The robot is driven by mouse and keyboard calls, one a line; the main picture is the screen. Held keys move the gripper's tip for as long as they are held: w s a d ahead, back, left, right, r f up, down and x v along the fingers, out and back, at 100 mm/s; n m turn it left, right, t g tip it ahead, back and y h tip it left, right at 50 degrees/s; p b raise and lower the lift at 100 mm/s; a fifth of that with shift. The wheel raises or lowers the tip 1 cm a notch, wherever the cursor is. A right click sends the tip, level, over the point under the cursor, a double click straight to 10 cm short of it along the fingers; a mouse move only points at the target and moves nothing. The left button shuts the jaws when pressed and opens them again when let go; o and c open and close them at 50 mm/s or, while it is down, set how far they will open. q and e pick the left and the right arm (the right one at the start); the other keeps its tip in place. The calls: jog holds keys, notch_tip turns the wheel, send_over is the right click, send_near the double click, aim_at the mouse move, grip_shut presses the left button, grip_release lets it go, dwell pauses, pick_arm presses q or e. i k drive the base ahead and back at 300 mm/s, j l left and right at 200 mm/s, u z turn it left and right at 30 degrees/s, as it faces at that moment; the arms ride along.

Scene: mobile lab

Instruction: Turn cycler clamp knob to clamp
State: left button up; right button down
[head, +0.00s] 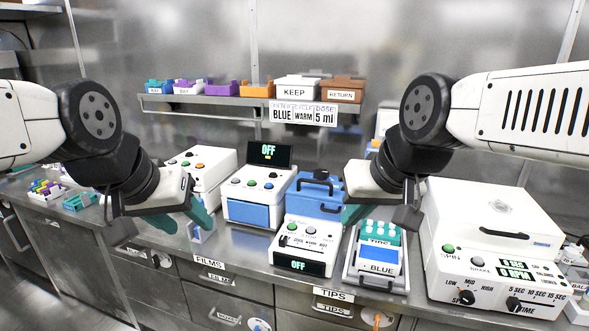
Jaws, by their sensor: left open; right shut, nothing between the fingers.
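No label names the cycler, and I cannot make out a clamp knob. A white machine with a blue front panel (249,214) and a raised dark screen reading OFF (269,152) stands at the back middle, with several coloured buttons. A white box with coloured buttons (212,168) stands to its left, partly behind my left arm. My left gripper (184,220) is open and empty, with teal fingers, above the bench left of the blue-panel machine. My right gripper (353,213) is shut and empty beside the blue handled box; its fingers are partly hidden by its arm.
A heater-like unit marked COOL, WARM, HOT (304,246) sits at the front middle. A blue handled box (312,200) stands behind it. A tray with a blue-labelled rack (377,262) is right of it. A large spin machine (490,245) fills the right. A bin shelf (240,103) hangs behind.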

aim_at(319, 174)
jog(key=i+j+z, duration=0.1)
jog(key=i, duration=0.35)
jog(key=i+j+z, duration=0.1)
jog(key=i+j, duration=0.15)
jog(key=i, duration=0.15)
